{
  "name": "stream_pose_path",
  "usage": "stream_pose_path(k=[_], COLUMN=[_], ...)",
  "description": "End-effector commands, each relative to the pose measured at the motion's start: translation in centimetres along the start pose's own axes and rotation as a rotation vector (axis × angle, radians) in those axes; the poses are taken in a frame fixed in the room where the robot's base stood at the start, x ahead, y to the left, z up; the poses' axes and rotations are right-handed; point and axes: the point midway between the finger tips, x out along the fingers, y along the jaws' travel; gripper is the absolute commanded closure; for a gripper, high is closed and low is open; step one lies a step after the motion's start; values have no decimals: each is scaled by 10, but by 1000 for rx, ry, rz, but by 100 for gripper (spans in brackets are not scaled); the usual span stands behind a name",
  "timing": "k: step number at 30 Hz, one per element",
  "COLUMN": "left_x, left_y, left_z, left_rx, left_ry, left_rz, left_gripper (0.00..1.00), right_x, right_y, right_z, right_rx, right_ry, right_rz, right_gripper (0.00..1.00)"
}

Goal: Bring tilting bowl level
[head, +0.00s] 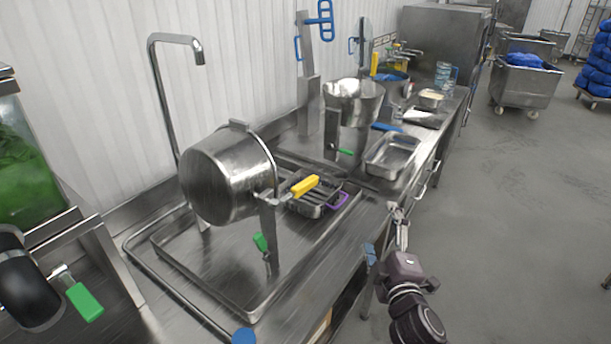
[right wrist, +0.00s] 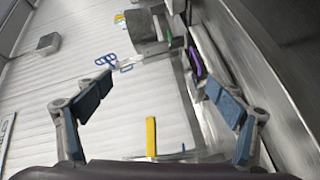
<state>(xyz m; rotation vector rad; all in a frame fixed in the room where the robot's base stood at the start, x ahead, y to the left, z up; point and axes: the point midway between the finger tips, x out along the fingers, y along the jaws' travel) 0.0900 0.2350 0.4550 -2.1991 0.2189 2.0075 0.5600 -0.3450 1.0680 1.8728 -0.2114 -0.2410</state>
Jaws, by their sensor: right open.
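The tilting bowl (head: 222,178) is a large steel pot on a stand over a shallow tray on the counter. It is clearly tilted, its rim toward the right and its inside hidden from me. A yellow handle (head: 304,186) sticks out right of its rim, and a green handle (head: 260,243) is on the post below. My right gripper (head: 399,222) is beside the counter's front edge, right of the bowl and apart from it. In the right wrist view the gripper (right wrist: 160,85) is open, with nothing between its blue-padded fingers. My left gripper is not in view.
A second steel bowl (head: 353,92) stands farther back. A steel pan (head: 392,156) sits on the counter. A rack with a purple handle (head: 338,202) lies right of the bowl. A tall faucet (head: 165,95) rises behind it.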

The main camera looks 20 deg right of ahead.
Motion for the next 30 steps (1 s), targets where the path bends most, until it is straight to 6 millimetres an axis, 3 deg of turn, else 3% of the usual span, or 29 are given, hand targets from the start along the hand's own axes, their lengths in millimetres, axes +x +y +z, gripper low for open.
stream_pose_path(k=[1, 3, 6, 9, 14, 19, 26, 30], left_x=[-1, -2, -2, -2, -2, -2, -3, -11], left_y=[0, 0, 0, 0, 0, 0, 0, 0], left_z=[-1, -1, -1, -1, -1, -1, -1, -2], left_rx=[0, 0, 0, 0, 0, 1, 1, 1], left_ry=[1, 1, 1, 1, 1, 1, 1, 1], left_rz=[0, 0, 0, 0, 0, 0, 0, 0], left_gripper=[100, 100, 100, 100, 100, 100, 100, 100], right_x=[12, 22, 31, 35, 41, 45, 48, 55], right_y=[28, 58, 86, 97, 88, 60, 38, 37], right_z=[-14, -34, -65, -94, -124, -130, -125, -135], right_rx=[-111, -274, -513, -758, -1140, -1450, -1615, -1619], right_ry=[65, 151, 271, 388, 574, 744, 856, 861], right_rz=[87, 196, 331, 441, 561, 608, 612, 613], right_gripper=[13, 13, 13, 13, 13, 13, 13, 13])
